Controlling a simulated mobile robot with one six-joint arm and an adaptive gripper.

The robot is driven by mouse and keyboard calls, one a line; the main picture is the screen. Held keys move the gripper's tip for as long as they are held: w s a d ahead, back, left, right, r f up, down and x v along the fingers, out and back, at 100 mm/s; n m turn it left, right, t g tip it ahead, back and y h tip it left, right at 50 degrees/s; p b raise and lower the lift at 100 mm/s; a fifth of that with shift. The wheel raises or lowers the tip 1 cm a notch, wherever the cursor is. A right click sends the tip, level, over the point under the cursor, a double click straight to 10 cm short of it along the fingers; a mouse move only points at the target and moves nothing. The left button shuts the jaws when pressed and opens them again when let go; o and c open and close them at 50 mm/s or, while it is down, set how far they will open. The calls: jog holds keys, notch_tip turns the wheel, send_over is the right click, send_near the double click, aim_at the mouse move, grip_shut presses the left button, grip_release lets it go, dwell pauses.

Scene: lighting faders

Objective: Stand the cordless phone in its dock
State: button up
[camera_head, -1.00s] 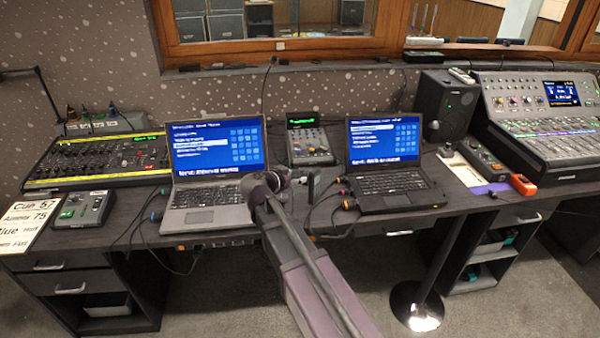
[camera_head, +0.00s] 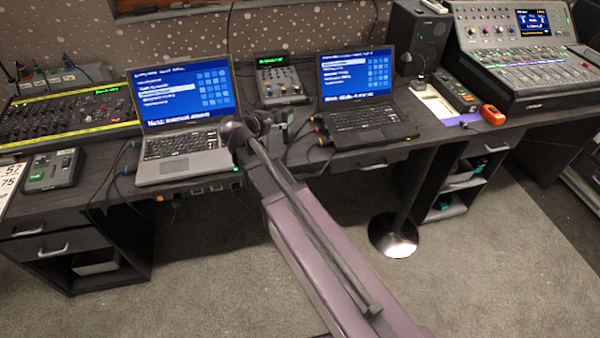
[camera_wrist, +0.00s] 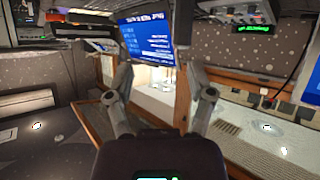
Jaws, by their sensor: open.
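I cannot pick out the cordless phone or its dock for certain in either view. In the head view, a small orange object (camera_head: 493,115) lies near the desk's front edge at the right; I cannot tell what it is. My gripper (camera_wrist: 160,85) shows in the wrist view with its two fingers spread apart and nothing between them. A lit laptop screen is behind the gap. In the head view my arm reaches over the front of the desk between the two laptops, and its end is mostly hidden behind the arm.
The dark desk (camera_head: 215,200) carries a left laptop (camera_head: 185,100), a right laptop (camera_head: 357,85), a small mixer (camera_head: 279,80), and a large console (camera_head: 525,60). A lighting desk (camera_head: 70,115) and fader box (camera_head: 52,170) stand left. A round-based pole (camera_head: 393,235) stands on open carpet.

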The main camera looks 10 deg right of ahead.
jog(key=s+d+f+n+g+y, duration=0.2)
jog(key=s+f+n+g+y, duration=0.2)
jog(key=s, duration=0.6)
jog(key=s+d+f+n+g+y, duration=0.3)
jog(key=s+f+n+g+y, duration=0.1)
jog(key=s, duration=0.6)
jog(key=shift+s+d+f+y, duration=0.25)
jog(key=shift+f+y, duration=0.35)
jog(key=shift+f, duration=0.3)
jog(key=shift+w, duration=0.1)
jog(key=o, duration=0.4)
jog(key=shift+w+r, duration=0.1)
jog(key=shift+o, duration=0.2)
jog(key=w+d+r+n+t+y+p, duration=0.1)
jog(key=w+r+n+p, duration=0.2)
jog(key=w, duration=0.6)
jog(key=w+d+r+n+t+y+p, duration=0.1)
jog(key=w+r+n+p, duration=0.2)
jog(key=w+r+p, duration=0.4)
jog(key=w+d+r+n+t+y+p, duration=0.1)
jog(key=w+r+n+p, duration=0.2)
jog(key=w, duration=0.8)
notch_tip(320, 180, up, 4)
jog(key=p, duration=0.2)
jog(key=shift+d+p, duration=0.25)
jog(key=shift+p, duration=0.1)
jog(key=shift+f, duration=0.1)
